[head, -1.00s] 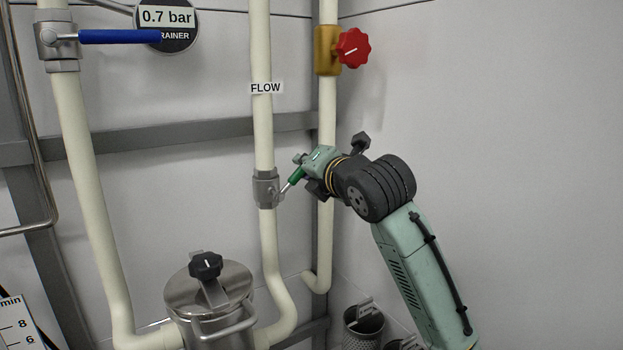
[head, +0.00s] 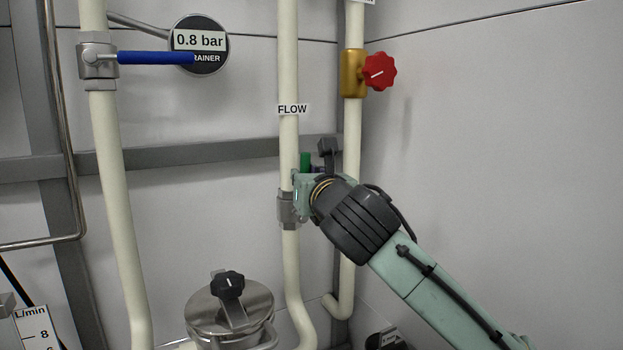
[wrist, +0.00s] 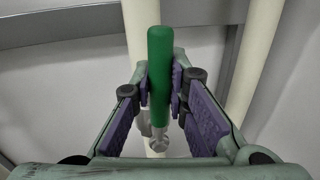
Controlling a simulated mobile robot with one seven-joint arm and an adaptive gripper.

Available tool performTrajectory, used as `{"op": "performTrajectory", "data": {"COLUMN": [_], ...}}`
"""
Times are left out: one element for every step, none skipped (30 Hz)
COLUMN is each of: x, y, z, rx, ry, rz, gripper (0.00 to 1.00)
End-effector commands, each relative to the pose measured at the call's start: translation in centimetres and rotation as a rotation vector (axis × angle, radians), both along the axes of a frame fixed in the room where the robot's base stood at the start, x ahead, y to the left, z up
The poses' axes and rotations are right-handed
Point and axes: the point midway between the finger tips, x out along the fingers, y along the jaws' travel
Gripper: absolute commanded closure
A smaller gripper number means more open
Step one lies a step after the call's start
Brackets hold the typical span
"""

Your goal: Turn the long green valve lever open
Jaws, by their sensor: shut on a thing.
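The green valve lever (wrist: 160,72) stands nearly upright between the purple finger pads in the wrist view, in front of a cream pipe. Its metal stem and pivot (wrist: 157,140) show below the pads. In the head view only the green tip (head: 305,161) shows above my gripper (head: 302,184); my gripper hides the rest. The grey valve body (head: 287,209) sits on the pipe labelled FLOW. My gripper also shows in the wrist view (wrist: 160,88), shut on the lever's green handle with a pad on each side.
A red knob (head: 378,72) on a brass valve is up right. A blue lever (head: 155,58) lies horizontal at upper left, beside a gauge (head: 198,42) reading 0.8 bar. A strainer lid (head: 229,308) with a black knob is below. The right wall is bare.

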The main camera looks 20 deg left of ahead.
Motion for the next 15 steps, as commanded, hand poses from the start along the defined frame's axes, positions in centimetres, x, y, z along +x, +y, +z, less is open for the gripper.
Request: {"op": "performTrajectory", "data": {"x": [-0.25, -0.32, -0.38, -0.42, -0.46, -0.49, -0.51, -0.53, -0.55, -0.56, -0.57, -0.57, -0.58, -0.58, -0.59], "y": [0.2, 0.24, 0.31, 0.34, 0.36, 0.39, 0.39, 0.41, 0.43, 0.43, 0.44, 0.45, 0.46, 0.46, 0.46], "z": [-0.03, -0.04, -0.05, -0.04, -0.04, -0.04, -0.05, -0.05, -0.05, -0.05, -0.05, -0.05, -0.06, -0.06, -0.06], "rx": [-0.013, -0.018, -0.024, -0.027, -0.031, -0.034, -0.037, -0.039, -0.04, -0.041, -0.042, -0.043, -0.044, -0.044, -0.044], "ry": [-0.015, -0.021, -0.029, -0.034, -0.039, -0.043, -0.046, -0.048, -0.05, -0.052, -0.052, -0.053, -0.054, -0.054, -0.054], "rz": [0.003, 0.003, 0.003, 0.003, 0.003, 0.003, 0.003, 0.003, 0.003, 0.003, 0.003, 0.003, 0.004, 0.004, 0.004], "gripper": [1.0, 1.0, 1.0, 1.0, 1.0, 1.0, 1.0, 1.0, 1.0, 1.0, 1.0, 1.0, 1.0, 1.0, 1.0]}}
